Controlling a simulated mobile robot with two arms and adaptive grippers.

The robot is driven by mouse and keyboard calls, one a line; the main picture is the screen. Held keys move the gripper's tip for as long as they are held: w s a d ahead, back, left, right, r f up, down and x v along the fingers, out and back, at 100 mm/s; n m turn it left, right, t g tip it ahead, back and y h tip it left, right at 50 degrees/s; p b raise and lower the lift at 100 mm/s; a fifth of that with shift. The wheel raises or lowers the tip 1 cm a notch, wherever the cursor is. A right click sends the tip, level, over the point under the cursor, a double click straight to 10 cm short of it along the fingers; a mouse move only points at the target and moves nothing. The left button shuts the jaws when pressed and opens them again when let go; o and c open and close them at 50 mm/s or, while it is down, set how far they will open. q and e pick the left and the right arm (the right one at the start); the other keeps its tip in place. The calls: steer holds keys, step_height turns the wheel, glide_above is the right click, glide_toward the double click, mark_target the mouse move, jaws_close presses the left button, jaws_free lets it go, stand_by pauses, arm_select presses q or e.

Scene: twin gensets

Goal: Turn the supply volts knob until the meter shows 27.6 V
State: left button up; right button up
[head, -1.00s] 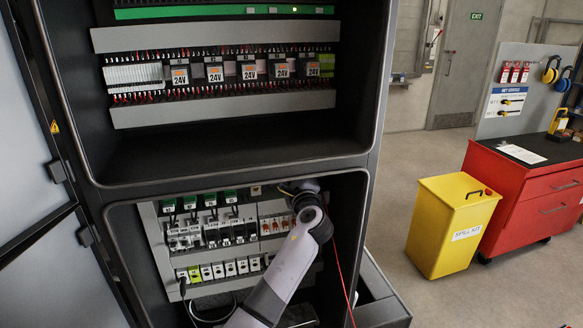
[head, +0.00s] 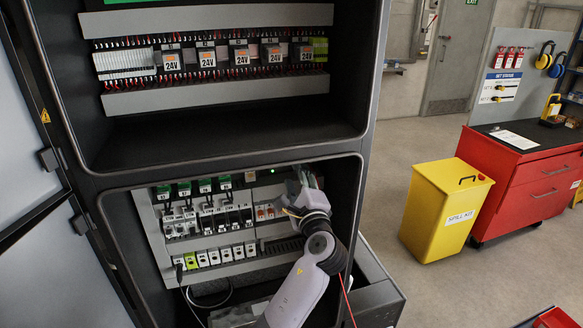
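My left gripper (head: 297,190) is inside the lower bay of the open cabinet (head: 367,150), at its upper right. My wrist and forearm come up from below and cover most of that corner. The fingertips are small and partly hidden by the wrist, so I cannot tell whether they are open or touch anything. The supply volts knob and the meter cannot be made out; no voltage reading is legible. A small green light (head: 272,170) shows on the panel just left of the gripper. My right gripper is not in view.
Left of my arm are rows of breakers (head: 215,218) and green-topped modules (head: 205,186). Relays marked 24V (head: 207,60) line the upper bay. A red cable hangs beside my forearm.

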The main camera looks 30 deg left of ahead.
arm_select(q)
steer(key=shift+s+d, duration=0.25)
steer(key=shift+s, duration=0.05)
steer(key=w+d+f+m+g+h+b, duration=0.1)
steer(key=d+f+h, duration=0.15)
steer(key=f, duration=0.95)
steer(key=w+d+f+h+b, duration=0.1)
steer(key=d+f+h, duration=0.15)
steer(key=f, duration=0.95)
steer(key=s+d+f+n+g+h, duration=0.1)
steer(key=s+f+h, duration=0.15)
steer(key=f, duration=0.55)
steer(key=s+d+f+g+h+b, duration=0.1)
steer(key=s+f, duration=0.3)
steer(key=f, duration=0.4)
steer(key=s+d+f+n+g+h, duration=0.1)
steer(key=s+f, duration=0.2)
steer(key=f, duration=0.4)
steer(key=s+d+f+n+g+h+b, duration=0.1)
steer(key=s+d+f+n+g+h, duration=0.15)
steer(key=s+f, duration=1.1)
steer(key=s+d+f+n+g+h+b, duration=0.15)
steer(key=s+f+n+g, duration=0.25)
steer(key=s+f, duration=0.95)
steer(key=s+a+f+n+g+b, duration=0.1)
steer(key=s+n, duration=0.3)
steer(key=s, duration=1.4)
steer(key=shift+s+f+g, duration=0.25)
steer(key=shift+f+g, duration=0.2)
steer(key=shift+f, duration=0.35)
